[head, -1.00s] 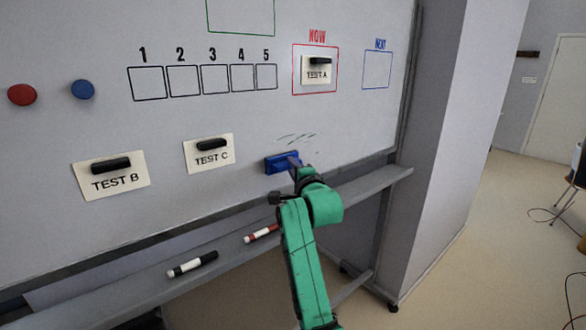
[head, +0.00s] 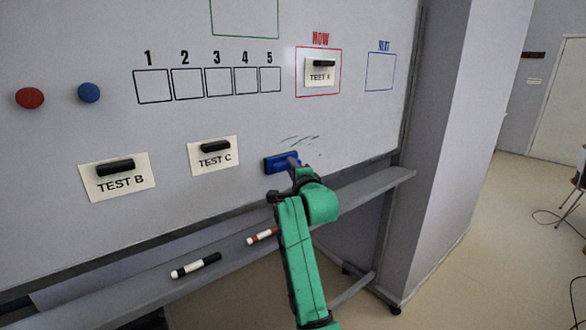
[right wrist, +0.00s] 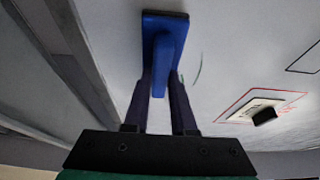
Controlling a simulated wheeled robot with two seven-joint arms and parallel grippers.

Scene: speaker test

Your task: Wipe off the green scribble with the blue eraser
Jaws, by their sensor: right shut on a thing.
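The blue eraser (head: 281,162) is up at the lower part of the whiteboard (head: 110,130), right of the TEST C card. My right gripper (head: 294,164) is shut on its handle; the eraser also shows between the fingers in the right wrist view (right wrist: 165,42). The scribble (head: 300,139) is a few thin strokes just above and right of the eraser. My left gripper is not in view.
TEST B (head: 117,181), TEST C (head: 214,159) and TEST A (head: 320,77) cards hang under black magnets. Red (head: 30,98) and blue (head: 89,93) round magnets are at left. A black marker (head: 196,265) and a red marker (head: 262,236) lie on the ledge (head: 225,262) below.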

